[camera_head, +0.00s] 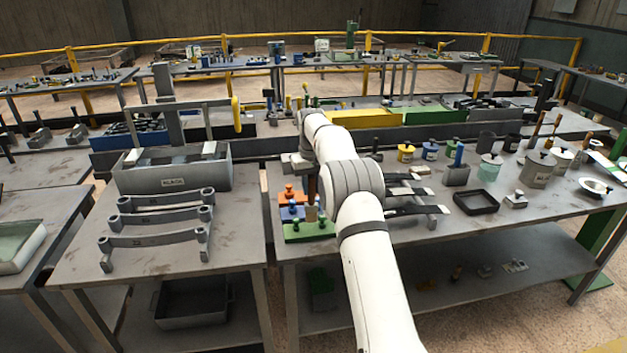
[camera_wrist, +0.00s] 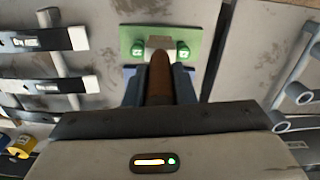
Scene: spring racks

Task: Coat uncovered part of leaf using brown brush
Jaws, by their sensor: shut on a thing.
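My gripper (camera_wrist: 160,85) is shut on the brown brush (camera_wrist: 160,72) by its brown handle. The brush points down, with its pale tip (camera_wrist: 159,43) over the green block (camera_wrist: 185,28), between two green knobs. I cannot tell whether the tip touches the block. In the head view the brush (camera_head: 312,187) shows beside my arm, and the green block (camera_head: 309,232) lies in front of it. Dark leaves with bare pale sections lie to the right of the blocks; one leaf (camera_head: 415,210) shows in the head view, another (camera_wrist: 60,85) in the wrist view.
Orange (camera_head: 291,196) and blue (camera_head: 292,213) blocks stand behind the green one. A black tray (camera_head: 475,203), tins and pots stand further right. Grey curved bars (camera_head: 150,220) and a grey box (camera_head: 172,180) are on the left table, across a gap.

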